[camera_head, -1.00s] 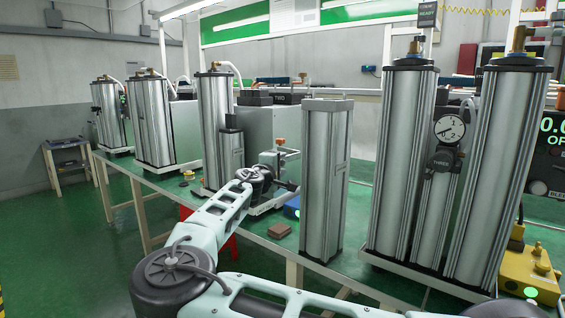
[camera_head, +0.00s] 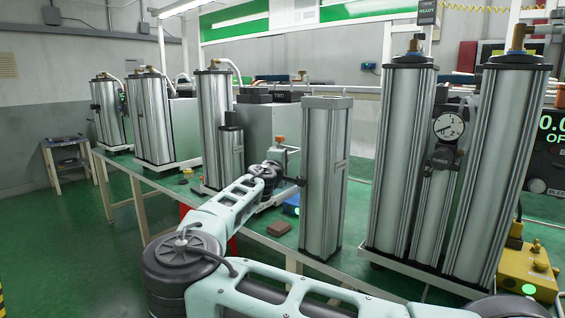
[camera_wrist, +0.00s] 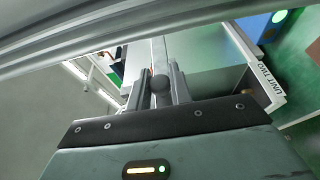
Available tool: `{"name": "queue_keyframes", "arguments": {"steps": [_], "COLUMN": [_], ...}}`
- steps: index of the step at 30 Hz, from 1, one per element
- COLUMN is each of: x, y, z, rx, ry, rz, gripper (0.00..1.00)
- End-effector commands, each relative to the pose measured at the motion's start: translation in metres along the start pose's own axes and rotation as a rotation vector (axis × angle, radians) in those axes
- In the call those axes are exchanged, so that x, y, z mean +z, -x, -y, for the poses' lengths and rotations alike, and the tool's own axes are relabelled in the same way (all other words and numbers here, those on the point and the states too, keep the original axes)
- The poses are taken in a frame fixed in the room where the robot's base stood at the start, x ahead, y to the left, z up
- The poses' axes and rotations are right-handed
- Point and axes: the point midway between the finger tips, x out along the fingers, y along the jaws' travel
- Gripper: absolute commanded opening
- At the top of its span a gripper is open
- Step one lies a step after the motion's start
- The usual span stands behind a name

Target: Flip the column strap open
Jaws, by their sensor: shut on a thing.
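A tall ribbed silver column (camera_head: 325,180) stands upright on the bench in the middle of the head view. It crosses the top of the wrist view as long grey bars (camera_wrist: 120,40). My gripper (camera_head: 299,181) is at the column's left side at about mid-height. In the wrist view my gripper (camera_wrist: 162,88) has its two grey fingers closed around a small part with a dark round end (camera_wrist: 160,83), which I take for the column strap. A pale strip runs up from it towards the column. The strap's far end and hinge are hidden.
A twin-column unit with a gauge (camera_head: 448,126) stands close on the right. Unit two's column (camera_head: 213,130) stands to the left, and its labelled base (camera_wrist: 262,82) lies beyond my fingers. A brown block (camera_head: 279,227) lies on the green bench.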

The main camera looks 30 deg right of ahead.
Motion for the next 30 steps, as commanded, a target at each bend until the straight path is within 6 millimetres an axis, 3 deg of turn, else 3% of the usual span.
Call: {"name": "queue_keyframes", "arguments": {"steps": [6,16,17,18,30], "x": [0.0116,0.0127,0.0127,0.0128,0.0118], "y": [-0.0053,-0.0056,-0.0056,-0.0056,0.0014], "z": [-0.0014,-0.0011,-0.0011,-0.0011,-0.0002], "rx": [0.002,0.002,0.002,0.002,0.002], "ry": [-0.002,-0.001,-0.001,-0.001,-0.001], "rz": [-0.064,-0.072,-0.072,-0.071,-0.073], "gripper": [0.0,0.0,0.26,0.38,0.4]}}
